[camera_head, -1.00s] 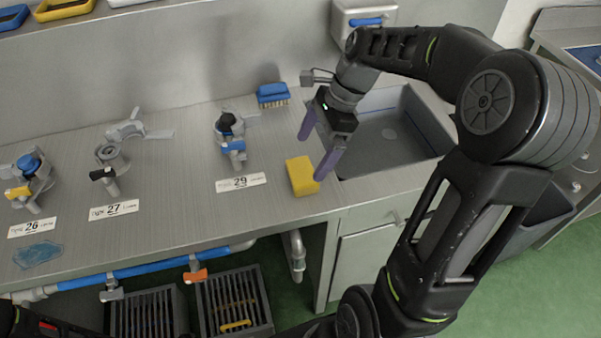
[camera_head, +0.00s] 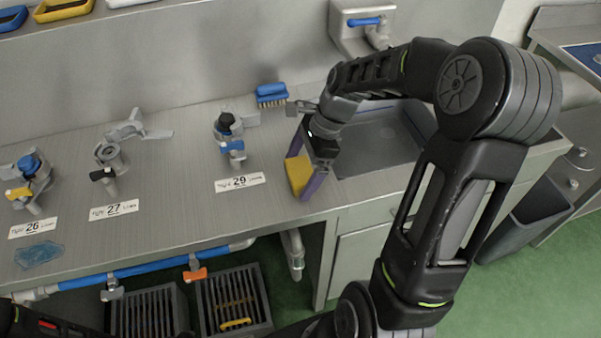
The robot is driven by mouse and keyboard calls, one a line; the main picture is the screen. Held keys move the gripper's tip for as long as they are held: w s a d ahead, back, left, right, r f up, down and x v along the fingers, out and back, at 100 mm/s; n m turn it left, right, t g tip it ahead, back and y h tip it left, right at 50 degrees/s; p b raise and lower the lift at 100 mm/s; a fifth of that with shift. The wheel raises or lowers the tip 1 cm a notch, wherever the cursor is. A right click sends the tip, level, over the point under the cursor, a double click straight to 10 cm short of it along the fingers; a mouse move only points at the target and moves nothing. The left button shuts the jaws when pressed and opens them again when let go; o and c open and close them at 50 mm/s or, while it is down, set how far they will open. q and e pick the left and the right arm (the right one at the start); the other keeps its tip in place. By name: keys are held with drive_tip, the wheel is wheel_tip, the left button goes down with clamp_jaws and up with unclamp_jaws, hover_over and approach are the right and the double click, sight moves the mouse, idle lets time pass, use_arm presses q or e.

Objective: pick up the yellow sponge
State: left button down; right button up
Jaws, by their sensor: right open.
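The yellow sponge (camera_head: 298,173) stands on the steel counter, just left of the sink. My right gripper (camera_head: 304,172) is open, with its purple fingers pointing down around the sponge. One finger is at the sponge's far side and the other is in front of its right side, hiding part of it. I cannot tell whether either finger touches it. Of my left arm only a dark part shows at the lower left corner; its gripper is not in view.
The sink basin (camera_head: 378,143) lies right of the sponge. A blue brush (camera_head: 271,94) lies behind it. Label 29 (camera_head: 240,182) and a valve with a blue handle (camera_head: 230,138) are to the left. More valves stand further left. The counter's front edge is close to the sponge.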

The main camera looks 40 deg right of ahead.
drive_tip(key=shift+c, duration=0.3)
drive_tip(key=c, duration=1.1)
